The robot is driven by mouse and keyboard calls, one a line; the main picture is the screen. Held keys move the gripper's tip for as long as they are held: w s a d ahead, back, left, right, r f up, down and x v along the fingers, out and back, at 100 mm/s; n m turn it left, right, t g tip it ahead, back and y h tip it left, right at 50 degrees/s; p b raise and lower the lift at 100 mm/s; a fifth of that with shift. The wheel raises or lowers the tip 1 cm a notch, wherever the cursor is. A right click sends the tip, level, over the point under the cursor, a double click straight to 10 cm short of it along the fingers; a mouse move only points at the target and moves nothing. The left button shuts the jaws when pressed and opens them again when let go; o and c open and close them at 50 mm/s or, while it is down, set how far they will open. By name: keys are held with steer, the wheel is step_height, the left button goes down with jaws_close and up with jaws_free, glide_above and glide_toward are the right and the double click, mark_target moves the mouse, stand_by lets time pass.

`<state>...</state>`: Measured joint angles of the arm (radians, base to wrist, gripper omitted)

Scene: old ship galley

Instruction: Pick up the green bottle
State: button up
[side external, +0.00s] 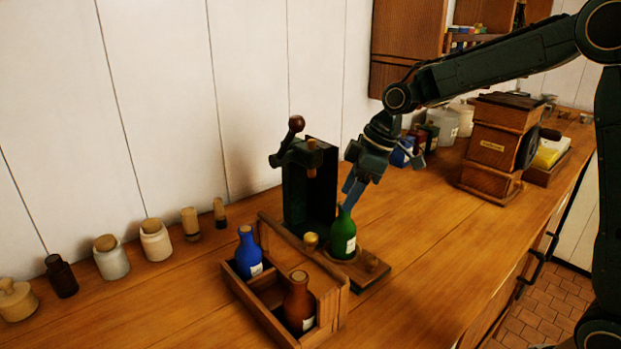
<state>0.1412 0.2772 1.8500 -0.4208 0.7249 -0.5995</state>
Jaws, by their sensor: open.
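The green bottle (343,239) stands upright with a pale label, on the wooden base (374,274) of a dark press-like device (296,195). My gripper (351,191) points down just above the bottle's neck, its fingers apart. The fingers overlap the top of the neck in this view, so I cannot tell whether they touch it or are around it. The bottle's mouth is hidden or blurred by the fingers.
A wooden caddy (254,296) in front holds a blue bottle (248,253) and a brown bottle (299,302). Several jars line the wall at left. A wooden grinder-like box (492,146) stands at right. The counter right of the bottle is clear.

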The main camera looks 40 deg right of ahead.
mark_target(343, 229)
steer(key=shift+x, duration=2.25)
jaws_close()
